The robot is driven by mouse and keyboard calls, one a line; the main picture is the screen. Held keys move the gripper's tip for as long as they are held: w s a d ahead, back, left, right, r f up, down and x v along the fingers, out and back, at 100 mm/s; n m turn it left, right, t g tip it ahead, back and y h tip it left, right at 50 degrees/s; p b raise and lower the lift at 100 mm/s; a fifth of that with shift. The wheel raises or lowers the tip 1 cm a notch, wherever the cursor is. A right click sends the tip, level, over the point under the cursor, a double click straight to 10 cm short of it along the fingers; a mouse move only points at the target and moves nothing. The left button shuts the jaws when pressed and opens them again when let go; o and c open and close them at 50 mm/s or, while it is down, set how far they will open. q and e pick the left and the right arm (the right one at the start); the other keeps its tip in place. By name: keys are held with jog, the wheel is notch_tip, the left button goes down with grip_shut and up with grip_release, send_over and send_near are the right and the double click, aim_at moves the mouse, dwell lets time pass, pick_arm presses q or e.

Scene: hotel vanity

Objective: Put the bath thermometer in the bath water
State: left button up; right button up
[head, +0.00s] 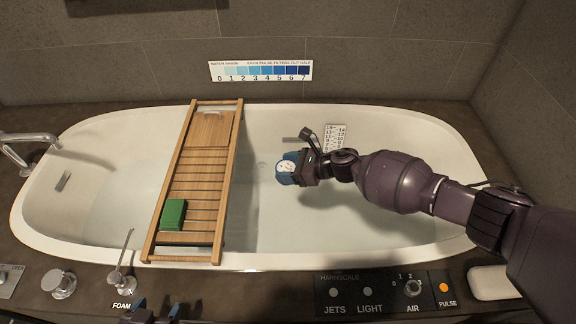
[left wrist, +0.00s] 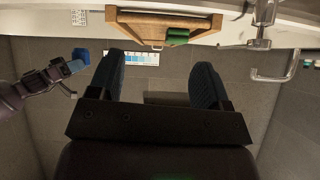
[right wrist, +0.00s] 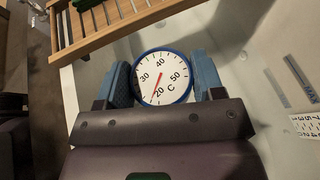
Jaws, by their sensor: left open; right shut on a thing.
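The bath thermometer (head: 285,167) is a round white dial with a blue rim and a red needle. It is held over the tub, right of the wooden caddy. In the right wrist view the thermometer (right wrist: 163,77) sits between the blue fingers of my right gripper (right wrist: 165,85), which is shut on it. In the head view my right gripper (head: 298,168) reaches in from the right. The bath water (head: 345,225) fills the white tub (head: 440,215); I cannot tell if the thermometer touches it. My left gripper (left wrist: 164,80) is open and empty, low at the front edge in the head view.
A wooden caddy (head: 205,158) with a green block (head: 173,214) spans the tub. A faucet (head: 28,140) stands at the left. A control panel (head: 385,292) and a FOAM lever (head: 125,250) line the front edge. Open water lies right of the caddy.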

jog(key=shift+w+f+n+g, duration=0.5)
jog(key=shift+f, duration=0.05)
jog(key=shift+w+f+g+b, duration=0.1)
jog(key=shift+w+g+b, duration=0.05)
jog(key=shift+g+b, duration=0.15)
jog(key=shift+f, duration=0.5)
notch_tip(320, 180, down, 3)
jog(key=shift+f+b, duration=0.2)
jog(key=shift+b, duration=0.65)
pick_arm(q)
jog(key=m+b, duration=0.1)
jog(key=b, duration=0.6)
send_over(183, 314)
jog(key=s, duration=0.1)
jog(key=shift+g, duration=0.3)
jog(key=shift+a+f, duration=0.2)
jog(key=shift+f, duration=1.3)
jog(key=shift+a+f, duration=0.2)
jog(key=shift+f, duration=1.25)
jog(key=shift+s+d+f+m+h+b, duration=0.1)
jog(key=shift+f+m+h+b, duration=0.05)
jog(key=shift+m+h+b, duration=0.2)
jog(key=shift+w+d+f+m+b, duration=0.25)
jog(key=shift+w+b, duration=0.15)
jog(key=shift+b, duration=0.65)
jog(key=shift+w+r, duration=0.2)
jog(key=shift+t+b, duration=0.6)
jog(key=shift+b, duration=0.15)
pick_arm(e)
notch_tip(183, 314, down, 23)
